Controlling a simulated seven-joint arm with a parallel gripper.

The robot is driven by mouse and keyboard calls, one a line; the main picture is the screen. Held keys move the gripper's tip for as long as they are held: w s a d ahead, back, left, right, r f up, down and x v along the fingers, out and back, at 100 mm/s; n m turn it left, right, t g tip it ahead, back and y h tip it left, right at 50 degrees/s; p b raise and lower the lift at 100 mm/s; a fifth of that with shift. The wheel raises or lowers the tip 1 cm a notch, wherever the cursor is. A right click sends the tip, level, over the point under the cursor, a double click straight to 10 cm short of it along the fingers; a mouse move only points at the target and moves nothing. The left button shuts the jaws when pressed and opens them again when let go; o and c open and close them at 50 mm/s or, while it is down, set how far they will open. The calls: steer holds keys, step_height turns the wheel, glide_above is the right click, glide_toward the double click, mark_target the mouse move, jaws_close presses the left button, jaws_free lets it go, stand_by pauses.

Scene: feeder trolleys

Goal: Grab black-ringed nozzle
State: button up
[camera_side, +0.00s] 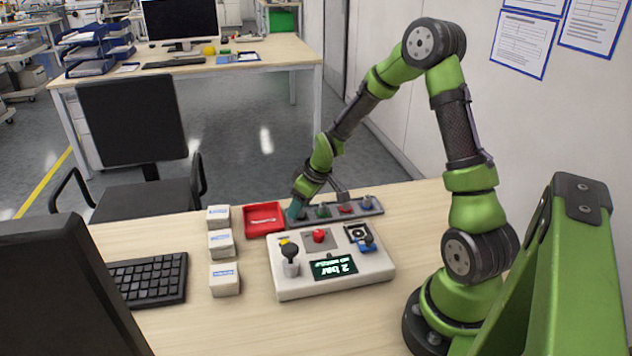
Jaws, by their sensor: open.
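A dark grey strip-shaped rack (378,211) lies behind the control box and holds several small nozzles in a row. One nozzle has a green ring (323,211), one a red ring (345,208), and a greyish one (367,202) stands at the right end. A dark shape at the rack's left end, beside my gripper, may be the black-ringed nozzle; it is too small and too covered to be sure. My gripper (296,211) is over the left end of the rack, pointing down and open. I cannot see anything between its fingers.
A white control box (330,287) with a joystick, red button and display stands just in front of the rack. A red tray (264,218) is close on the left. Small white boxes (221,243) and a keyboard (148,279) are further left.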

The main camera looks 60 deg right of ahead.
steer(key=shift+w+f, duration=0.2)
steer(key=shift+f, duration=0.2)
steer(key=shift+c, duration=0.2)
